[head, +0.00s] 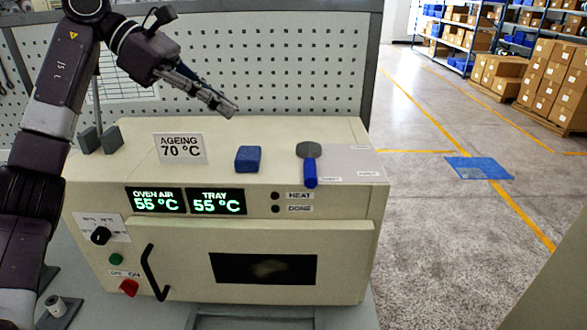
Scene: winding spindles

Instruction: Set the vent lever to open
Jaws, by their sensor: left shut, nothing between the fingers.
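The vent lever (310,170) is on the top right of the cream oven (245,140). It has a round grey hub at the back and a blue handle pointing toward the oven's front edge. A pale plate (350,162) with small labels lies to its right; the label text is too small to read. My left gripper (230,110) comes in from the upper left, above the back of the oven top. It is shut and empty, apart from the lever and to its left. My right gripper is not in view.
A blue block (248,159) sits on the oven top left of the lever. An "AGEING 70 °C" sign (180,148) and dark grey blocks (100,139) stand further left. A pegboard (300,70) rises behind. The front has a door handle (153,272) and displays reading 55 °C.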

